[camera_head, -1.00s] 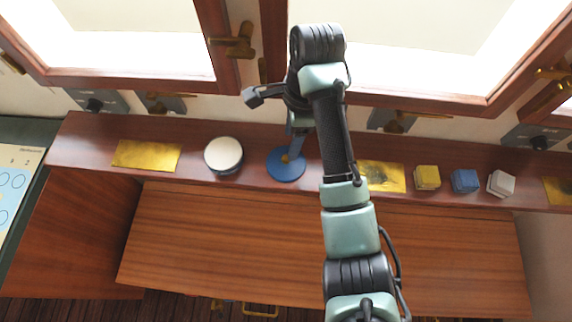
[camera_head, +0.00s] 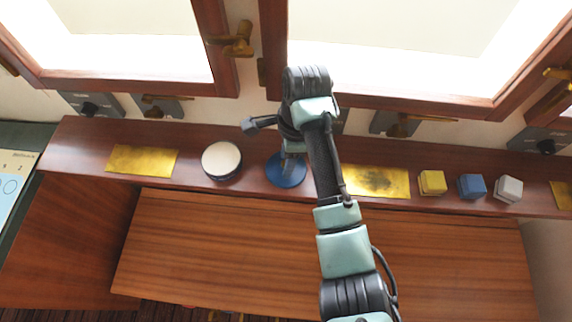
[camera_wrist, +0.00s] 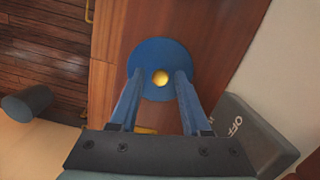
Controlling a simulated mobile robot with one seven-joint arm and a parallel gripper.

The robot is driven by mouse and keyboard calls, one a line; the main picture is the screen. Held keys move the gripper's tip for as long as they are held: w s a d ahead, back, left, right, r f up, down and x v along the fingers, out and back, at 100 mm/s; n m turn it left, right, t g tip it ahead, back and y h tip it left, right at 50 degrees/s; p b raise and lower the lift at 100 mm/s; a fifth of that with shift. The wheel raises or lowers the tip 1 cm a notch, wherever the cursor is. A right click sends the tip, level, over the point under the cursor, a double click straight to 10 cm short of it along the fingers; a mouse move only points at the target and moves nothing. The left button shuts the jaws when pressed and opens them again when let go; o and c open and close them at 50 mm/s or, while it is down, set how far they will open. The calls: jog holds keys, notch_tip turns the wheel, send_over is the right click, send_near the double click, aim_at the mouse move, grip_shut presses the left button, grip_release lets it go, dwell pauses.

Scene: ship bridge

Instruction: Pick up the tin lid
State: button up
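The tin lid is a round blue disc with a gold knob in its middle. It lies on the wooden ledge in the head view (camera_head: 283,178) and shows in the wrist view (camera_wrist: 160,53). My gripper (camera_head: 291,157) is right above the lid, pointing down, and hides the knob in the head view. In the wrist view my gripper (camera_wrist: 160,76) is open, with its two blue fingers on either side of the gold knob. A visible gap lies between each finger and the knob. I cannot tell whether the fingertips touch the disc.
A round white-topped tin (camera_head: 222,159) stands left of the lid. Brass plates (camera_head: 143,161) lie on the ledge (camera_head: 88,151). Yellow (camera_head: 431,183), blue (camera_head: 472,187) and white (camera_head: 508,189) blocks stand to the right. A grey switch box (camera_wrist: 250,135) is close beside my gripper.

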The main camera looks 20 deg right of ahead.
grip_shut()
